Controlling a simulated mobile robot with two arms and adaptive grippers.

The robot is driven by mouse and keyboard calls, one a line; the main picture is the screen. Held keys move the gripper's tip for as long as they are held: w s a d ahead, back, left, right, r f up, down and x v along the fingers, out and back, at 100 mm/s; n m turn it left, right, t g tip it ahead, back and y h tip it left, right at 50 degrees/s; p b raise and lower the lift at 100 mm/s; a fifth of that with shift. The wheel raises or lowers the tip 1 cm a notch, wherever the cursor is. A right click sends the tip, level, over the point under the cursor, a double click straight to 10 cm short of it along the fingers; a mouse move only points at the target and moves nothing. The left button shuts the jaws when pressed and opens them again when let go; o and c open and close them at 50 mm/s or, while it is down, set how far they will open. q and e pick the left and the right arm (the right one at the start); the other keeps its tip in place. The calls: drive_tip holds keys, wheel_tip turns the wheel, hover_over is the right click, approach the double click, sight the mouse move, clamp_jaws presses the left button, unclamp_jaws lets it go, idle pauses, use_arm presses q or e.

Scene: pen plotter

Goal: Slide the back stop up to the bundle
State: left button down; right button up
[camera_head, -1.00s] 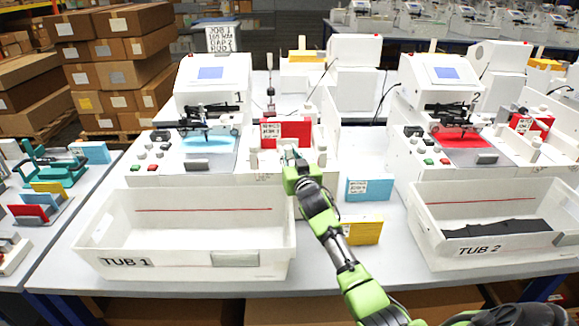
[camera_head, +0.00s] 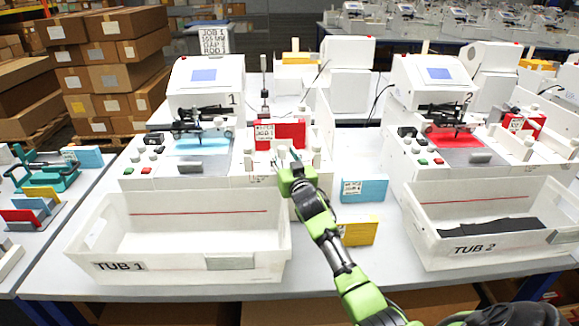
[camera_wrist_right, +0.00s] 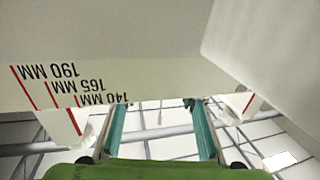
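A red block with a white printed label (camera_head: 278,134), seemingly the bundle, stands in the white open bay to the right of machine 1's screen unit. My right gripper (camera_head: 290,161) reaches up from below to the bay's front, just below the red block, and hides part of the bay. In the right wrist view its two teal fingers (camera_wrist_right: 160,130) are apart with nothing between them. A white panel marked 190, 165 and 140 MM (camera_wrist_right: 70,85) is close ahead. I cannot clearly tell which white part is the back stop. My left gripper is not in view.
White TUB 1 (camera_head: 125,266) stands in front of machine 1, left of my right arm. A blue box (camera_head: 364,189) and yellow box (camera_head: 358,231) are close to the arm's right. TUB 2 (camera_head: 475,250) holds dark sheets further right. White side walls flank the bay.

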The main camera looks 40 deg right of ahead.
drive_tip(key=v, duration=1)
drive_tip(key=shift+s, duration=0.4)
drive_tip(key=shift+a, duration=0.1)
drive_tip(key=shift+c, duration=0.4)
